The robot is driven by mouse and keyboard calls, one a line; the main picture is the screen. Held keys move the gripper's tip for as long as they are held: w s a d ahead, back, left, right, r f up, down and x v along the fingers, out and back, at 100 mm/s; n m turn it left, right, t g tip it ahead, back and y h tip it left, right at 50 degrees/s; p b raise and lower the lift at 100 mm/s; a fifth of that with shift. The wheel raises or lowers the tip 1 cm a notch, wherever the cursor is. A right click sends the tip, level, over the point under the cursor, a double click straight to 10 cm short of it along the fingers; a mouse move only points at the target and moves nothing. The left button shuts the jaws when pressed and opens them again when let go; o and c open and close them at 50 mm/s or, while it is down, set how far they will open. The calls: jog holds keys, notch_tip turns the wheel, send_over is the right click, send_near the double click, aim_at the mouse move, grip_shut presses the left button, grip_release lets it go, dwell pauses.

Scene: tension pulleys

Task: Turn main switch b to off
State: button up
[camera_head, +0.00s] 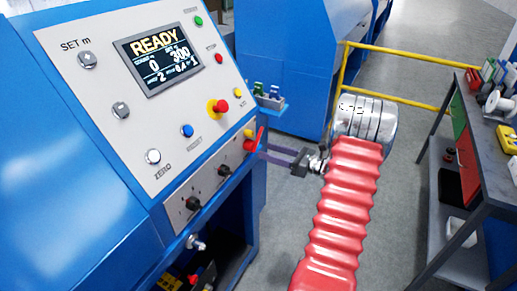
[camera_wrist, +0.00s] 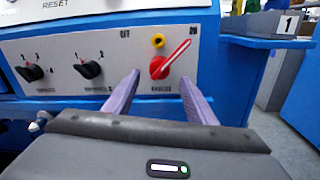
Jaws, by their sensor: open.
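The main switch (camera_wrist: 158,68) is a red rotary knob with a long handle, on the lower grey panel of the blue machine. In the wrist view its handle tilts up and to the right, toward the label at upper right. A label at upper left seems to read OFF; the lettering below the knob is too blurred to read. The switch also shows in the head view (camera_head: 250,144). My gripper (camera_wrist: 159,75) is open, its two purple fingers pointing at the panel, one on each side of the knob and apart from it. In the head view my gripper (camera_head: 265,152) is partly blurred against the machine.
Two black selector knobs (camera_wrist: 89,69) (camera_wrist: 31,72) sit left of the switch. A yellow round part (camera_wrist: 157,41) is above it. A blue shelf (camera_wrist: 265,42) juts out at right. The upper panel has a READY display (camera_head: 158,61) and a red button on yellow (camera_head: 220,106).

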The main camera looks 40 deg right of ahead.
jog(key=shift+x, duration=2.55)
jog(key=shift+c, duration=0.2)
grip_shut()
jog(key=shift+d, duration=0.15)
